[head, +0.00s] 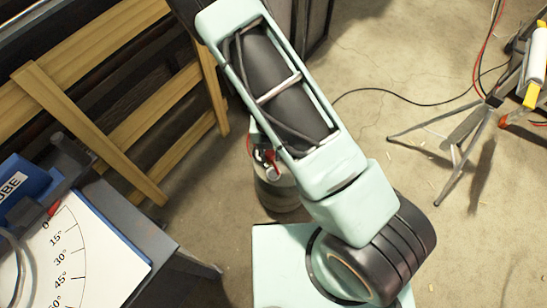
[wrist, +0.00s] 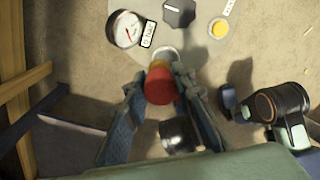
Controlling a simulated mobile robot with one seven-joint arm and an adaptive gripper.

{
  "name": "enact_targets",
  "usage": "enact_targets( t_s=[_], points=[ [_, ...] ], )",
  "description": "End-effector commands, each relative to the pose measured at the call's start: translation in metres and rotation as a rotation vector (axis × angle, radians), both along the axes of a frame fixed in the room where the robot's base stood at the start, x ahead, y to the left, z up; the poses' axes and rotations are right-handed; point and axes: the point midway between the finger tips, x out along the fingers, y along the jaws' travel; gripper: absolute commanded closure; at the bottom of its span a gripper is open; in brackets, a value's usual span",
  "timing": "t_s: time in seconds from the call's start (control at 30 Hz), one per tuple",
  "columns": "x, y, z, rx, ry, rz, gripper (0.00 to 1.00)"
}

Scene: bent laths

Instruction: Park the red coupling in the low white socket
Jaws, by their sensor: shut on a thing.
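The red coupling (wrist: 163,88) shows in the wrist view, a short red cylinder with an orange-yellow end. My gripper (wrist: 158,81) is shut on it, with one finger at each side. A pale round rim (wrist: 168,53), perhaps the low white socket, shows just beyond the coupling's far end. The coupling partly covers it, so I cannot tell whether the two touch. In the head view my arm crosses the middle, and neither gripper nor coupling shows.
Around the pale rim are a round dial gauge (wrist: 124,30), a dark knob (wrist: 179,12) and a yellow button (wrist: 217,27). In the head view wooden laths (head: 92,130), an angle board (head: 75,255), a gas bottle (head: 276,190) and a tripod (head: 462,130) stand around the floor.

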Motion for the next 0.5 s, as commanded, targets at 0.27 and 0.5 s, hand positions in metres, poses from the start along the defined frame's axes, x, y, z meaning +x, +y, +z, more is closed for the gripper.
enact_targets(
  t_s=[0.27, 0.5],
  points=[
    [-0.012, -0.011, -0.016, 0.002, -0.002, -0.191, 1.0],
    [-0.012, -0.011, -0.028, 0.003, -0.002, -0.189, 1.0]
  ],
)
